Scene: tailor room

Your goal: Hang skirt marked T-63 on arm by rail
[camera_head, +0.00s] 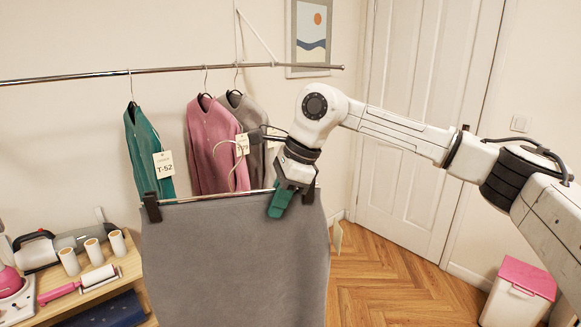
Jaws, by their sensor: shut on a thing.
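A grey skirt (235,262) hangs from a clip hanger (218,197) with black clips at both ends and a hook (232,158) standing up. My gripper (281,203), with green fingertips, is shut on the hanger bar near its right clip. The skirt hangs clear in front of the garments. A pale tag (337,238) shows edge-on at the skirt's right side; its marking cannot be read. The metal rail (80,76) runs across above the skirt, its free end at the right. The hanger hook is below the rail and apart from it.
A bench (85,298) with rollers stands at lower left. A pink-lidded bin (520,290) stands at lower right.

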